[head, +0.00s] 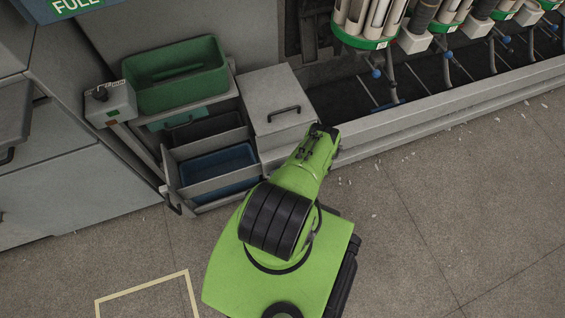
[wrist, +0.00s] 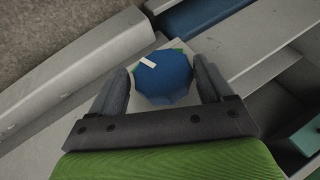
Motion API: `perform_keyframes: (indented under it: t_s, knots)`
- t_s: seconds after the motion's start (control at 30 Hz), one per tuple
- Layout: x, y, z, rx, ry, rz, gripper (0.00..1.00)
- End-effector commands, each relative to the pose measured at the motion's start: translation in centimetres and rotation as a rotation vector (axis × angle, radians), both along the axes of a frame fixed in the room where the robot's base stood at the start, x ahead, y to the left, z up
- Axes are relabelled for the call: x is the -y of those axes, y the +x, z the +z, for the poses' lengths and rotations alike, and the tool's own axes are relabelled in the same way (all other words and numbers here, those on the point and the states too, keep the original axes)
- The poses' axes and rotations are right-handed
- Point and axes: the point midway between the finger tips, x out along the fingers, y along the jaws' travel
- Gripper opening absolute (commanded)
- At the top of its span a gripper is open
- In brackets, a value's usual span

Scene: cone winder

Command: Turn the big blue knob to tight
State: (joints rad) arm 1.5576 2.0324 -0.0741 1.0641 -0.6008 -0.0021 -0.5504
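The big blue knob (wrist: 166,80) is faceted, with a short white pointer mark near its upper left edge. It sits on a light grey plate, and small green marks show beside it; any lettering is hidden or too small to read. My gripper (wrist: 162,70) has one finger on each side of the knob, very close to it. I cannot tell whether the fingers press on it. In the head view my arm reaches to the machine's low front rail, and the knob is hidden behind it.
A grey cabinet with a handle (head: 284,114), a green bin (head: 176,75) and an open drawer with a blue tray (head: 216,163) stand left of my arm. The machine's long rail (head: 440,115) runs right.

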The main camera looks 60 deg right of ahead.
Motion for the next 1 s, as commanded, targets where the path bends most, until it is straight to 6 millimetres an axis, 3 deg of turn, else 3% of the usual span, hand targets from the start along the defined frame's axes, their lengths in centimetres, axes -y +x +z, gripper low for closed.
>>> perform_keyframes:
  t_s: [0.37, 0.47, 0.8, 1.0]
  knots:
    - [0.0, 0.0, 0.4, 0.004, 0.001, 0.002, 0.91]
    - [0.0, -0.8, 2.0, 0.002, 0.002, 0.0, 0.91]
    - [-0.1, -5.8, 10.4, 0.002, 0.002, -0.002, 0.91]
    - [-0.2, -7.7, 13.2, 0.002, 0.002, 0.0, 0.91]
